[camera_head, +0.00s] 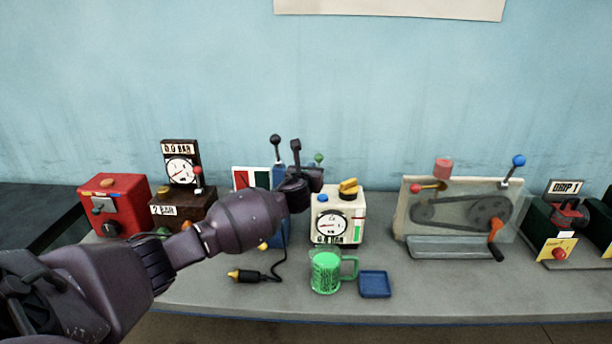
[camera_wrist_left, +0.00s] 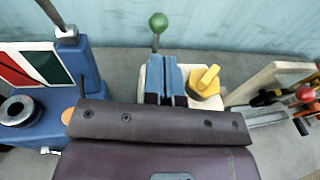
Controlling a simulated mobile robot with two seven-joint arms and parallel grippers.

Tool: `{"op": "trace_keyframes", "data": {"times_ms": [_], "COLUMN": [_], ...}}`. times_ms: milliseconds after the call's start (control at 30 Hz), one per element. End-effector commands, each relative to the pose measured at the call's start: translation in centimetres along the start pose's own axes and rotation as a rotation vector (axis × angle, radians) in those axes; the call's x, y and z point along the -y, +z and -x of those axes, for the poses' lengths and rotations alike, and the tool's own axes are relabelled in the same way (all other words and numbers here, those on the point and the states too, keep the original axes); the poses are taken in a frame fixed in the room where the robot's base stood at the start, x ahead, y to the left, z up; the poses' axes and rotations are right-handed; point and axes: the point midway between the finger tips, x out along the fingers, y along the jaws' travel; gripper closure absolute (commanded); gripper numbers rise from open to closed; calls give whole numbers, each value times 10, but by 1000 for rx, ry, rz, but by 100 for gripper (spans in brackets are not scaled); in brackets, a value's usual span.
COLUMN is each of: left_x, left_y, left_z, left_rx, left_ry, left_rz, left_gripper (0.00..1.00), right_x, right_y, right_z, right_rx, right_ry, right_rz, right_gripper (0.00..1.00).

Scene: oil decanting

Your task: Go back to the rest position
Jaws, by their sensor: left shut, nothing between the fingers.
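My left arm comes in from the lower left in the head view. Its left gripper (camera_head: 300,172) is in the air in front of the back row of devices, just left of the white gauge box (camera_head: 352,208). In the left wrist view the two blue-padded fingers of the gripper (camera_wrist_left: 167,66) are together with nothing between them. Beyond them are a green ball-topped lever (camera_wrist_left: 158,24) and the yellow knob (camera_wrist_left: 206,82) of the white box. My right gripper is not in view.
A green mug (camera_head: 325,273) and a blue tray (camera_head: 375,284) stand at the front of the grey bench (camera_head: 450,292). A black cabled tool (camera_head: 250,276) lies left of them. A red box (camera_head: 116,203) and a belt machine (camera_head: 460,215) flank the arm.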

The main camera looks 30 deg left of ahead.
Motion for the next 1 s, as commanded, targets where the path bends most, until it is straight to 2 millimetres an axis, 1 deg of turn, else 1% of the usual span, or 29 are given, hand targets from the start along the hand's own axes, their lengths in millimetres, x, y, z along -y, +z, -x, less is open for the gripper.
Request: {"op": "trace_keyframes", "data": {"times_ms": [33,200,400,533,767,867,967,1000], "left_x": [0,0,0,0,0,1,4,6], "left_y": [0,2,4,5,5,5,5,6], "left_z": [7,28,45,50,51,51,51,51], "left_rx": [0,0,0,-1,-1,0,-1,-5], "left_ry": [-1,-2,0,-1,0,-3,-21,-36], "left_rz": [-1,-2,0,0,8,62,189,260], "left_gripper": [100,100,100,100,100,100,100,100], "right_x": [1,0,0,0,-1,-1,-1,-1], "right_y": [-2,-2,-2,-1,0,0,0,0], "right_z": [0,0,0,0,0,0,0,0], "right_rx": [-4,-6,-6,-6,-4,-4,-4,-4], "right_ry": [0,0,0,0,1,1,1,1], "right_rz": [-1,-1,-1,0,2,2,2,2], "right_gripper": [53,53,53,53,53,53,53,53]}}
